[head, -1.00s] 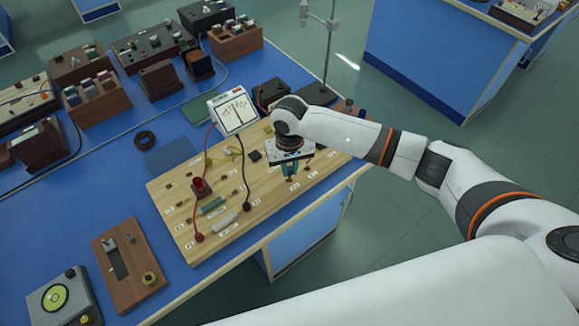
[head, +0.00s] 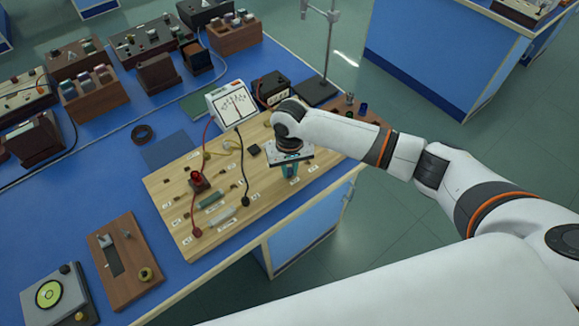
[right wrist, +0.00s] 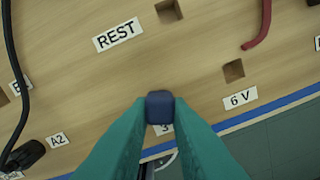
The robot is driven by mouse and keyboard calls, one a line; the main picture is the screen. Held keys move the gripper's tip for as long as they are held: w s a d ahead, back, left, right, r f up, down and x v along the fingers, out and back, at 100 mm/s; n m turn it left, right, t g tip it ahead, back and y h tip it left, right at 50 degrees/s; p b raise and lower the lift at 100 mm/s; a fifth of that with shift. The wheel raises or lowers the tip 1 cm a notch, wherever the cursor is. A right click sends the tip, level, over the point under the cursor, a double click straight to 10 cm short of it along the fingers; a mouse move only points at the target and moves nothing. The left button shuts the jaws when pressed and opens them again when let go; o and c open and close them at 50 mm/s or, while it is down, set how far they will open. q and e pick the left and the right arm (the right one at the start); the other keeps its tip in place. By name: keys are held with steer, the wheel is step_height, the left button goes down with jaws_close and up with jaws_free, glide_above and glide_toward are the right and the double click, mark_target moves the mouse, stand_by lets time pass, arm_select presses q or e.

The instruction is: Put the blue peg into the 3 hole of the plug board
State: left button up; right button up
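My right gripper (head: 290,170) points down over the right part of the wooden plug board (head: 270,202) in the head view. In the right wrist view its teal fingers (right wrist: 160,112) are closed on the dark blue peg (right wrist: 160,103). The peg is seen end-on between the fingertips, just above a label that reads 3 (right wrist: 165,129), partly covered. The 3 hole itself is hidden behind the peg and fingers. I cannot tell whether the peg is above the hole or in it. My left gripper is out of view.
The wrist view shows a REST label (right wrist: 118,34), an open square hole by the 6 V label (right wrist: 240,97), a red lead (right wrist: 261,28) and a black lead (right wrist: 15,75). A meter (head: 233,104) stands behind the board. The board lies near the blue bench's front edge.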

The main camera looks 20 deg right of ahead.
steer(key=o, duration=0.5)
step_height(320, 180, up, 12)
steer(key=shift+b, duration=0.4)
